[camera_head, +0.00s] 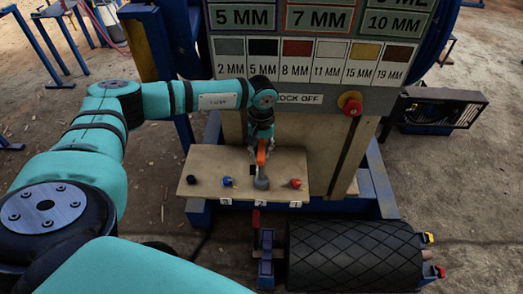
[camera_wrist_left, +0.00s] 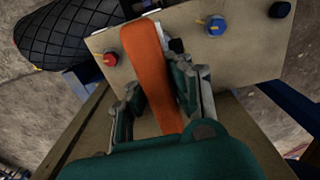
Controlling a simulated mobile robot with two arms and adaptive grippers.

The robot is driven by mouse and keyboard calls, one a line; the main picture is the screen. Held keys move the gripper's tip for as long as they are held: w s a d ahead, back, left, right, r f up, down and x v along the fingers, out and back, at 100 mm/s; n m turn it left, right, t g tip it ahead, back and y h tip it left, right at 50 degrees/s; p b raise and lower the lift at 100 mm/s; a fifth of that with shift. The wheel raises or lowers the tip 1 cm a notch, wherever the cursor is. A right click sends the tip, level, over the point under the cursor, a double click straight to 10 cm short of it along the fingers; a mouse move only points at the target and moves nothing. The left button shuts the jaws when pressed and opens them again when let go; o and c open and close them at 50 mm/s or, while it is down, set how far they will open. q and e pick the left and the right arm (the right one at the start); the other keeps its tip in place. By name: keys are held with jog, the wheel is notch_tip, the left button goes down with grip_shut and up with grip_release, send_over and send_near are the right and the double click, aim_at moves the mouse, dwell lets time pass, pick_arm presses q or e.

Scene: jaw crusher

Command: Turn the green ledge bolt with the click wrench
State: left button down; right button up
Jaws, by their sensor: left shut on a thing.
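My left gripper (camera_head: 262,138) points down over the wooden ledge (camera_head: 211,165). It is shut on the click wrench, whose orange handle (camera_head: 261,153) stands roughly upright with its grey lower end (camera_head: 261,182) at the ledge. In the left wrist view the orange handle (camera_wrist_left: 150,68) runs between the fingers (camera_wrist_left: 158,92). I see no green bolt; the wrench may hide it, between the blue bolt (camera_head: 227,181) and the red bolt (camera_head: 295,183). These two also show in the wrist view, the blue one (camera_wrist_left: 215,25) and the red one (camera_wrist_left: 109,59). My right gripper is out of view.
A black knob (camera_head: 191,180) sits at the ledge's left end. A panel of size labels (camera_head: 300,50) rises behind, with a red button (camera_head: 351,104) on it. A black ribbed roller (camera_head: 350,255) lies in front of the ledge. Bare ground is at the right.

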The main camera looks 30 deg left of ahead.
pick_arm(q)
jog(key=shift+m, duration=0.3)
jog(key=shift+m+b, duration=1.15)
jog(key=shift+m, duration=1.45)
jog(key=shift+b, duration=0.3)
jog(key=shift+m+b, duration=0.45)
jog(key=shift+m, duration=0.75)
jog(key=shift+d+f+m+b, duration=0.1)
jog(key=shift+m+b, duration=0.55)
jog(key=shift+m, duration=0.05)
jog(key=shift+m+b, duration=0.35)
jog(key=shift+m, duration=0.15)
jog(key=shift+s, duration=0.1)
